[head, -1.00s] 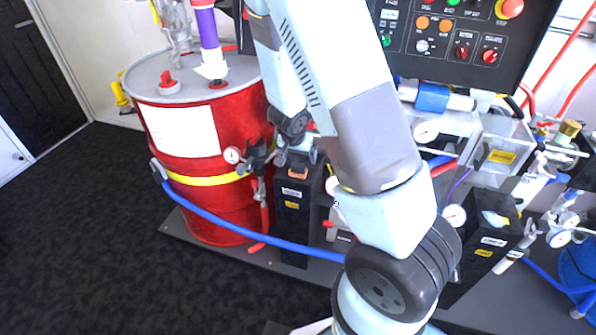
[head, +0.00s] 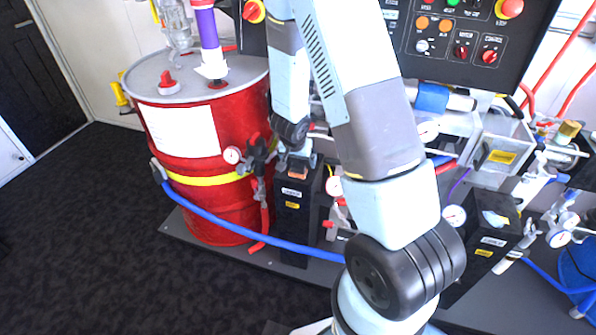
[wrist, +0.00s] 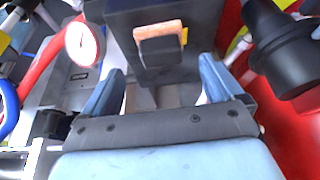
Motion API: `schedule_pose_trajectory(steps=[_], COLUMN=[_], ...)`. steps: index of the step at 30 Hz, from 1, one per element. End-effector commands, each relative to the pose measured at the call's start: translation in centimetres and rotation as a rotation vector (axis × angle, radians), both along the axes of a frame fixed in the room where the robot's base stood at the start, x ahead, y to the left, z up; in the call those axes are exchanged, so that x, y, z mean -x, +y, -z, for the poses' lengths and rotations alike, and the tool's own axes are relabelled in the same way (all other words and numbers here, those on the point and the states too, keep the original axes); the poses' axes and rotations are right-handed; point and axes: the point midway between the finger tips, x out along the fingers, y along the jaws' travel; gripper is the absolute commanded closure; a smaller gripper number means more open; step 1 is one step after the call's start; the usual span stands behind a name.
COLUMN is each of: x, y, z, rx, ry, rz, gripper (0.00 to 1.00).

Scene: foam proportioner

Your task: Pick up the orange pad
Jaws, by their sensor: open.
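In the wrist view the pad (wrist: 158,28) shows at the top middle, partly covered by a small dark block (wrist: 161,52). My gripper (head: 299,162) is just above the pad in the head view, and whether they touch cannot be told. In the wrist view my gripper (wrist: 161,72) is open, with its two blue-grey fingers wide apart and nothing seen held between them. The pad lies beyond the fingertips, roughly centred between them.
The red drum (head: 215,135) stands left of the box. A round gauge (wrist: 83,44) and red hose are left of my fingers in the wrist view, and a black fitting (wrist: 285,45) is at the right. A blue hose (head: 250,238) runs low across the front.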

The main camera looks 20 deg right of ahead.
Motion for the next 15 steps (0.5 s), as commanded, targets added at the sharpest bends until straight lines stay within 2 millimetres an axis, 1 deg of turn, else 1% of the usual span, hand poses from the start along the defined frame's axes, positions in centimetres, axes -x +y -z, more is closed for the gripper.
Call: schedule_pose_trajectory(steps=[10,15], x=[-1.2,-1.6], y=[-0.6,-0.8], z=[3.3,4.3], rx=[0.0,0.001], ry=[0.004,0.002], rz=[0.003,0.002], gripper=[0.06,0.06])
